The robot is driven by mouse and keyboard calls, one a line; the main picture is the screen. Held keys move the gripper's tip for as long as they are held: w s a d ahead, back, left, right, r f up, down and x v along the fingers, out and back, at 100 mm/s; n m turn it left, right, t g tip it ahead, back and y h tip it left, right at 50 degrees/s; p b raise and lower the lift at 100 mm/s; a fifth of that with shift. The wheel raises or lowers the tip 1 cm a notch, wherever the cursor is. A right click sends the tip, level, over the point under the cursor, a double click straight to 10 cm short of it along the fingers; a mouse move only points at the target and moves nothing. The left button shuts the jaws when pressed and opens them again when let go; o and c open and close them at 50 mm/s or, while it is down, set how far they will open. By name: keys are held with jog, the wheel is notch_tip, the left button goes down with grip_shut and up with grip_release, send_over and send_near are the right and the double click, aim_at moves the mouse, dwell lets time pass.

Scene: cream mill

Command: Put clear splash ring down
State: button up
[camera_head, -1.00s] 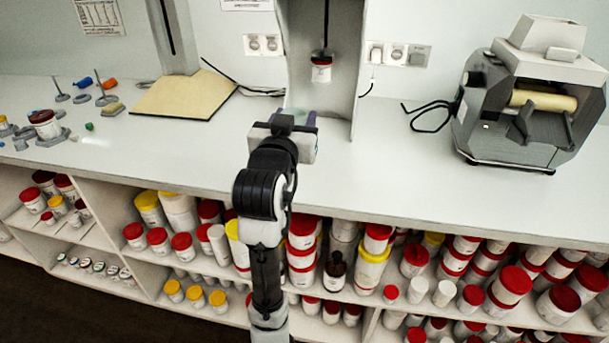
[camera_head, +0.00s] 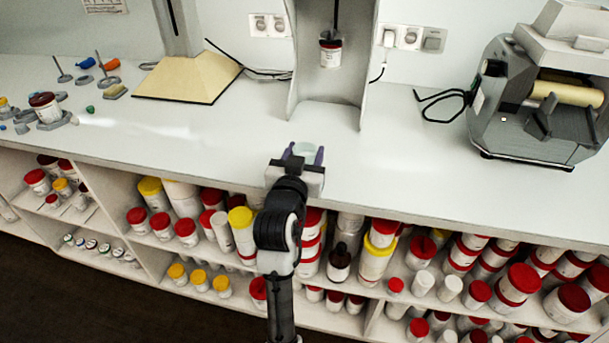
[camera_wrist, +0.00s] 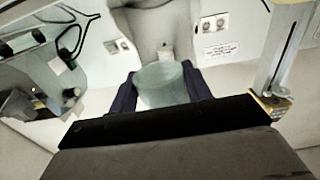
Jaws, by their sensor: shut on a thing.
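The clear splash ring (camera_wrist: 162,86) is a pale greenish, see-through ring between the two dark fingers of my gripper (camera_wrist: 160,92) in the wrist view. In the head view the ring (camera_head: 304,149) shows at the end of my gripper (camera_head: 303,158), with the purple fingers on either side of it. My gripper is shut on the ring, over the front part of the white counter (camera_head: 400,160). The ring's lower edge is hidden, so I cannot tell whether it touches the counter.
A three-roll mill (camera_head: 535,105) stands at right. Open shelves of jars are below. The counter around my gripper is clear.

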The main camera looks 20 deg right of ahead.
jog(key=shift+f, duration=3.3)
jog(key=shift+f, duration=0.2)
jog(key=o, duration=0.9)
jog(key=shift+o, duration=0.2)
